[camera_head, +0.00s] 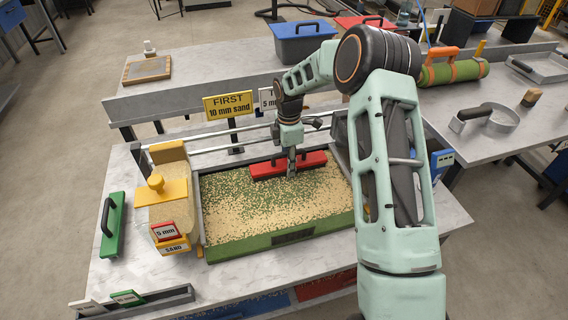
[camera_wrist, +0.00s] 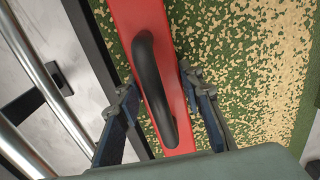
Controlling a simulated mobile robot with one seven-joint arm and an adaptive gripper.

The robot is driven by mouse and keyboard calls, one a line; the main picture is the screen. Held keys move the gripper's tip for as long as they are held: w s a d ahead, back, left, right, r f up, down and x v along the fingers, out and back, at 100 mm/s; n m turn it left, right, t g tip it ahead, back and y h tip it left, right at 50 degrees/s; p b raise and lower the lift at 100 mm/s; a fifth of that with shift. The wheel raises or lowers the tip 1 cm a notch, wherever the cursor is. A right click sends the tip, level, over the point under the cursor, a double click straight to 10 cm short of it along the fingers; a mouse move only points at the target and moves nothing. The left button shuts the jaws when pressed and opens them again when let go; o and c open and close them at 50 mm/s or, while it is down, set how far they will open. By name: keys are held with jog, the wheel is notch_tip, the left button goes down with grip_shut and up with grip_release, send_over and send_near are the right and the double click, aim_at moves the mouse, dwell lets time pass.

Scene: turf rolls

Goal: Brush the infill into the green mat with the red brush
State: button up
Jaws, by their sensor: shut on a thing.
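The red brush (camera_head: 265,171) lies across the far part of the green mat (camera_head: 225,244). Its red body and black handle (camera_wrist: 153,90) fill the middle of the wrist view. My gripper (camera_head: 291,170) is over the brush, with one finger on each side, and is shut on it; the wrist view shows the two fingertips (camera_wrist: 158,88) beside the handle. Tan infill (camera_head: 290,212) is scattered in patches over the mat, thicker toward the near and left parts. Greener turf shows around the brush. The brush's underside is hidden.
A yellow hopper (camera_head: 160,195) of sand with a 5 mm label stands left of the mat. A green block with a black handle (camera_head: 112,225) lies at the table's left. A yellow sign (camera_head: 228,104) reads "FIRST 10 mm sand". Two metal rails (camera_head: 205,140) run behind the mat.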

jog(key=shift+w+d, duration=0.2)
jog(key=shift+d, duration=0.6)
jog(key=shift+r, duration=0.1)
jog(key=shift+r+p, duration=2.2)
jog(key=shift+r, duration=1.3)
